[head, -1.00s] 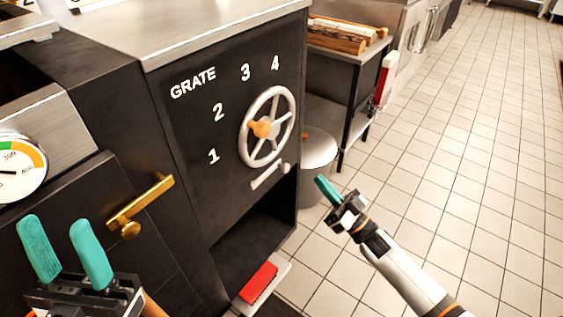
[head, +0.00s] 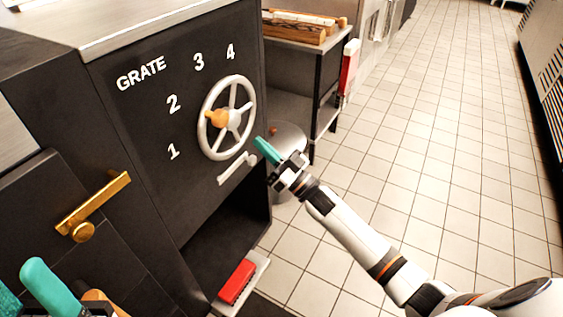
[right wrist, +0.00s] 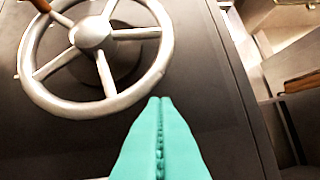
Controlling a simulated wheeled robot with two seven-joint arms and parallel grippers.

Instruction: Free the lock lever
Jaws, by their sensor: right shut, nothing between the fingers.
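The lock lever (head: 237,168) is a small pale metal bar on the black panel, just below the spoked handwheel (head: 234,119). It slants up to the right. My right gripper (head: 262,146) is shut and empty, its teal fingertips close to the right of the lever's upper end; I cannot tell whether they touch. In the right wrist view the shut fingers (right wrist: 159,101) point at the panel just below the wheel's rim, and the wheel's hub (right wrist: 90,32) shows; the lever is not clearly visible there. My left gripper (head: 20,280) is open at the lower left, partly cut off.
The panel bears the word GRATE and numbers 1 to 4 around the wheel. A brass handle (head: 92,205) sticks out at left. Below is an open recess with a red block (head: 237,282). A metal bin (head: 288,145) stands beyond the panel's edge. The tiled floor at right is clear.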

